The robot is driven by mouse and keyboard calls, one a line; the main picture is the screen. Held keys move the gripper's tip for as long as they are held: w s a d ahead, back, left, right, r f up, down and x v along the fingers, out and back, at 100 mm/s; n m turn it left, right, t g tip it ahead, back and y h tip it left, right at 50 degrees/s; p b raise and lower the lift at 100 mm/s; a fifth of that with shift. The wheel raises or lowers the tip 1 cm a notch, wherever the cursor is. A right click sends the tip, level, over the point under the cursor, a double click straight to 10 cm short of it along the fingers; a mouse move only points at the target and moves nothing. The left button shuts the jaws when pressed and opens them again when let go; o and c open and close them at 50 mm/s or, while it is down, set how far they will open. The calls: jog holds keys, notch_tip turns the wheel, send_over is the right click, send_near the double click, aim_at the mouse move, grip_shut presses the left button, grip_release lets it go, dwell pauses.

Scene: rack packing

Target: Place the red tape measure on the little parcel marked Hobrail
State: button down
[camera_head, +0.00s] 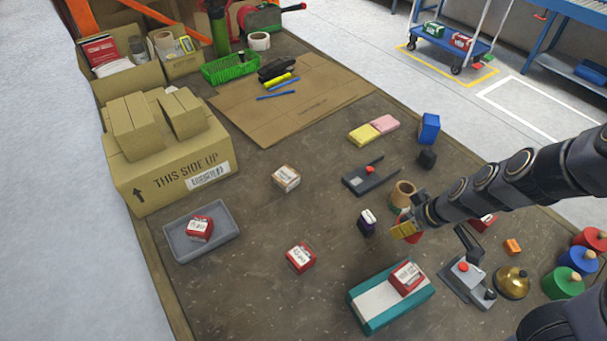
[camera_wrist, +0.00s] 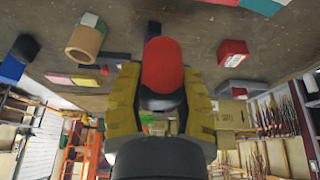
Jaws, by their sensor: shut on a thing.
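My gripper (camera_head: 407,229) is above the right part of the workbench, its yellow fingers closed on a red rounded thing that looks like the red tape measure (camera_wrist: 162,65). In the head view the fingers and arm hide most of it. Small red parcels with white labels stand on the bench (camera_head: 300,258), in the grey tray (camera_head: 199,229), on the teal and white box (camera_head: 407,277) and partly hidden behind the arm (camera_head: 487,219). A brown and white parcel (camera_head: 286,178) and a dark purple one (camera_head: 367,222) stand apart. The labels are too small for me to read Hobrail.
A tan ring (camera_head: 403,194) stands close behind my gripper. A dark flat device (camera_head: 370,176), a grey device with a lever (camera_head: 467,277) and a brass bell (camera_head: 511,283) are nearby. A large carton (camera_head: 180,170) stands at left. The bench's front left is clear.

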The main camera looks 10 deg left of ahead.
jog(key=w+a+r, duration=0.2)
jog(key=w+a, duration=0.2)
jog(key=a, duration=0.8)
jog(key=w+a+r, duration=0.2)
jog(key=w+a, duration=0.1)
jog(key=a, duration=0.8)
send_near(282, 171)
jog(key=shift+w+a+f, duration=0.4)
jog(key=shift+a+f, duration=0.35)
jog(key=shift+w+a+f, duration=0.25)
jog(key=shift+w+f, duration=0.3)
jog(key=shift+f, duration=1.65)
jog(key=c, duration=0.8)
grip_release()
jog(key=shift+f, duration=0.1)
